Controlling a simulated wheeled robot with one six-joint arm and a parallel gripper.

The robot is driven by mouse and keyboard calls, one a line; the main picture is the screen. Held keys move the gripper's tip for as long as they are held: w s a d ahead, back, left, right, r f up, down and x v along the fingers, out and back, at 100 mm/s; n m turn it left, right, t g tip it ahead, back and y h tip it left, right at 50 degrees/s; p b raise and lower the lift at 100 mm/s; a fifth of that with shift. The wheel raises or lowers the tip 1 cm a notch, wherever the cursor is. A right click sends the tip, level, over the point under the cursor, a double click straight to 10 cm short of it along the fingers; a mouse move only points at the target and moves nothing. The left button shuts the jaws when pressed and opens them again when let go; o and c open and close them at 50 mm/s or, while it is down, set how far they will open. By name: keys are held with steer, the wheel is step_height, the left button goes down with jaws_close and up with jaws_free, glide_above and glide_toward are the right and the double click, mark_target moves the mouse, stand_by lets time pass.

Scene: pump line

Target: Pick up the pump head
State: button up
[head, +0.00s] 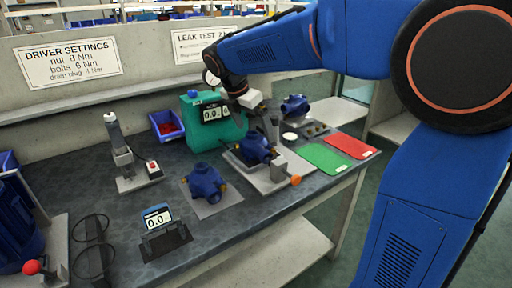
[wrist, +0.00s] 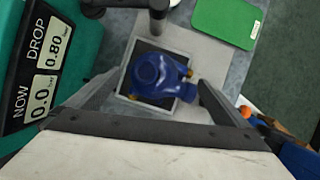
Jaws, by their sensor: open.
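A blue pump head (head: 257,147) with brass-coloured ports sits in the grey fixture (head: 272,183) beside the green tester. In the wrist view the blue pump head (wrist: 156,76) lies over a pale-rimmed dark square (wrist: 180,58), between my fingers. My gripper (head: 266,122) is above the fixture, pointing down. In the wrist view my gripper (wrist: 158,88) is open, one finger on each side of the part. I cannot tell whether a finger touches it. A similar blue pump body (head: 204,182) stands on a grey pad at the front, and another (head: 295,105) stands farther back.
The green leak tester (head: 212,132) stands close left of my gripper; its display (wrist: 45,75) shows in the wrist view. A green mat (head: 326,158) and a red mat (head: 353,145) lie to the right. An orange knob (head: 295,180) is on the fixture's front. A small display (head: 158,219) stands at the front.

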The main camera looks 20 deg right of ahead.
mark_target(257, 139)
steer(key=shift+x, duration=2.8)
steer(key=shift+s+a, duration=0.1)
steer(key=shift+a, duration=0.05)
steer(key=shift+c, duration=0.3)
steer(key=c, duration=1)
